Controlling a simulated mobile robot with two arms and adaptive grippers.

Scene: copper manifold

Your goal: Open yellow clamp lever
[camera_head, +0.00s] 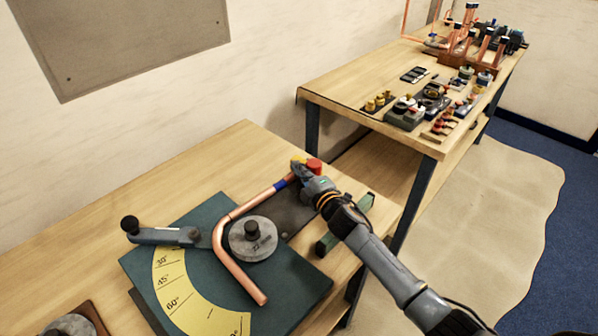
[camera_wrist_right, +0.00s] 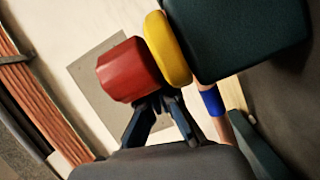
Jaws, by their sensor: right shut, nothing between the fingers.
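The yellow clamp lever part (camera_head: 298,160) sits at the far end of the bending fixture, beside a red knob (camera_head: 314,165). In the right wrist view, the yellow part (camera_wrist_right: 167,50) is a rounded disc between the red knob (camera_wrist_right: 127,70) and a dark green block (camera_wrist_right: 240,35). My right gripper (camera_head: 304,172) is close in front of them; in the wrist view its fingers (camera_wrist_right: 162,100) converge just below the red knob and yellow part. It is shut and empty. I cannot tell whether the fingertips touch. A bent copper tube (camera_head: 221,240) with a blue band runs towards the clamp.
The bender plate (camera_head: 290,300) carries a yellow angle scale (camera_head: 172,285), a round grey die (camera_head: 252,239) and a grey handle (camera_head: 165,236) with a black knob. A green bar (camera_head: 345,222) lies right of the clamp. A second table (camera_head: 340,88) behind holds several fittings and copper pipes.

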